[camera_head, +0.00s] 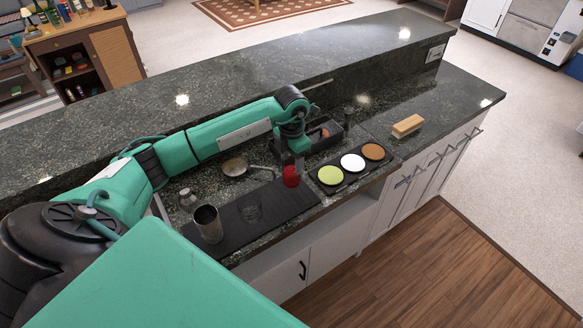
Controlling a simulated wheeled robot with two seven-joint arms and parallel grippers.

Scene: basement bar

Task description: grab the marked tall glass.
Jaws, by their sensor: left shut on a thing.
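My left gripper (291,156) reaches down over the bar counter near the far end of the dark mat. It is shut on a tall glass, whose red lower part (291,177) shows below the fingers. The upper part of the glass is mostly hidden by the gripper. I cannot tell whether its base touches the mat. My right gripper is not in view.
A metal shaker cup (207,224) stands on the mat (282,204). A strainer (236,168) and a small metal jigger (187,198) lie behind it. A black tray (341,183) with green, white and brown discs sits close right of the glass. A dark caddy (334,137) stands behind; a brush (407,126) lies farther right.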

